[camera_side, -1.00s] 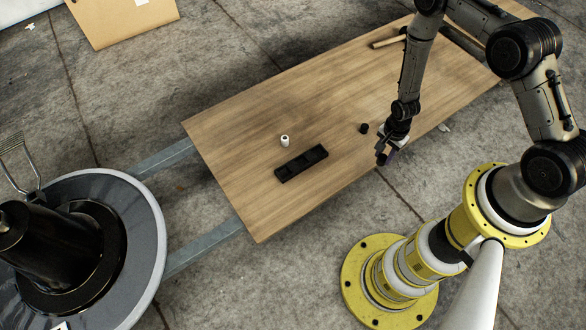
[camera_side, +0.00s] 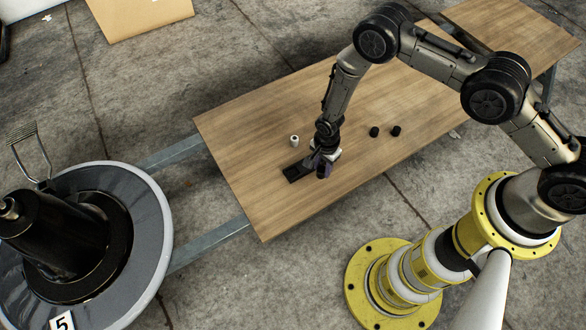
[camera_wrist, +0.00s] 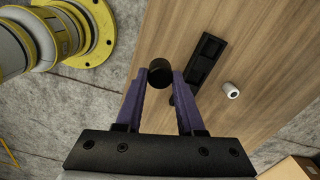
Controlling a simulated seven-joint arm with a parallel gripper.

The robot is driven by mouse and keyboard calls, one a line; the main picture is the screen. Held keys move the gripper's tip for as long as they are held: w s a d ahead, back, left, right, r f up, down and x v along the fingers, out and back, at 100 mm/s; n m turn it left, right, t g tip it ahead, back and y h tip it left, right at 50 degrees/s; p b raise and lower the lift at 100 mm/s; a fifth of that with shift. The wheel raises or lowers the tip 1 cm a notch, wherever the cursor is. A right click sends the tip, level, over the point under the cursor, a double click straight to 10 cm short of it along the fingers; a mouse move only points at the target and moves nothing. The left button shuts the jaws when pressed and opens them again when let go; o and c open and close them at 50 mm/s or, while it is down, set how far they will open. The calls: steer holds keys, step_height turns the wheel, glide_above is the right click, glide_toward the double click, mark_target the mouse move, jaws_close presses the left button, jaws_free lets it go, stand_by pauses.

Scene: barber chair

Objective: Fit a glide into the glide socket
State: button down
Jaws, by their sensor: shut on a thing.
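My gripper (camera_wrist: 160,80) is shut on a black round glide (camera_wrist: 160,72), held between the tips of its purple fingers. In the side view my gripper (camera_side: 324,168) hangs over the right end of the black socket block (camera_side: 292,174) and hides part of it. In the wrist view the block (camera_wrist: 208,50) lies to the right of the held glide, with recesses in its top. The fingers cover part of its near end. I cannot tell how high the glide is above the block. Two more black glides (camera_side: 374,132) (camera_side: 396,131) stand on the table.
A small white cylinder (camera_side: 294,141) stands on the wooden table (camera_side: 235,150) just behind the block; it also shows in the wrist view (camera_wrist: 231,90). A round grey chair base (camera_side: 135,270) stands on the floor at left. The table's left part is clear.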

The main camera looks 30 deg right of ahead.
steer(key=w+a+f, duration=0.1)
steer(key=w+f, duration=0.1)
steer(key=w, duration=0.1)
steer(key=w+a+f, duration=0.1)
steer(key=w+f, duration=0.2)
steer(key=w+a+f, duration=0.1)
steer(key=w+f, duration=0.1)
steer(key=w, duration=0.1)
steer(key=shift+w+a+f, duration=0.2)
steer(key=shift+w+f, duration=0.05)
steer(key=shift+w+a+f, duration=0.2)
steer(key=shift+w+f, duration=0.35)
steer(key=shift+f, duration=1.65)
steer(key=c, duration=0.5)
jaws_free()
steer(key=shift+f, duration=0.15)
step_height(320, 180, up, 12)
steer(key=shift+r, duration=0.2)
